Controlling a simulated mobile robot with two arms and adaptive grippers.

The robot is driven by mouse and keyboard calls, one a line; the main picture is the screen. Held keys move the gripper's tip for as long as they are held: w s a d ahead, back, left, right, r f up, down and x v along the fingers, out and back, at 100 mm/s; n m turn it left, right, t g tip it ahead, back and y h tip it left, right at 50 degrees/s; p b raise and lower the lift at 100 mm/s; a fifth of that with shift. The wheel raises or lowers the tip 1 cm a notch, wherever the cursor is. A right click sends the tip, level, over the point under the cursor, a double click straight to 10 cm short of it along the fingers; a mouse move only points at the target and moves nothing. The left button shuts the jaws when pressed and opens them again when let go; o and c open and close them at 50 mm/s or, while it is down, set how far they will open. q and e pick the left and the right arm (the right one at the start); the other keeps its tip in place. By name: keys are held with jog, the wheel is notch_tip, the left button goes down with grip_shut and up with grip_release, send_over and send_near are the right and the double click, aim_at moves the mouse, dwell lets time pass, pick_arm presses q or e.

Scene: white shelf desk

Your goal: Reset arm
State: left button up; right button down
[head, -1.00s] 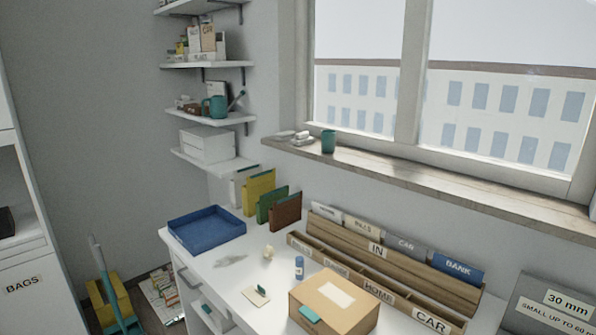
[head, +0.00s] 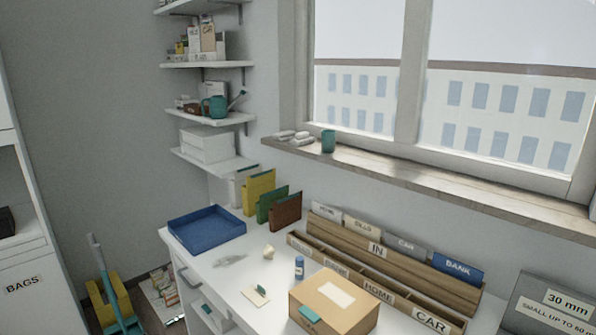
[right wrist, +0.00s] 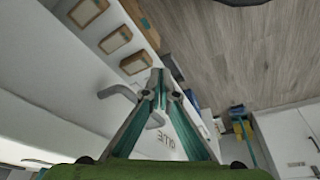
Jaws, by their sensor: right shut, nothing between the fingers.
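My right gripper (right wrist: 163,82) is in the right wrist view, with its teal-lined fingers drawn together at the tips. It is shut and empty, in front of a white drawer front (right wrist: 95,75) with a grey handle (right wrist: 118,92). Part of that front is hidden behind the fingers. Neither gripper shows in the head view, and my left gripper is in no view. In the head view the white desk (head: 225,285) carries a cardboard box (head: 340,305), a blue tray (head: 207,230) and a wooden letter sorter (head: 400,265).
A blue glue-like bottle (head: 299,267) and small loose items stand mid-desk. Coloured folders (head: 272,205) stand against the wall. The wrist view shows open wooden floor (right wrist: 230,60).

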jog(key=s+f+g, duration=0.1)
jog(key=s+f, duration=0.2)
jog(key=f, duration=0.9)
jog(key=s+f, duration=0.3)
jog(key=f, duration=0.8)
jog(key=s+d+f+g, duration=0.1)
jog(key=s+d+f, duration=0.2)
jog(key=s+f, duration=0.8)
jog(key=s, duration=0.3)
jog(key=shift+s, duration=0.25)
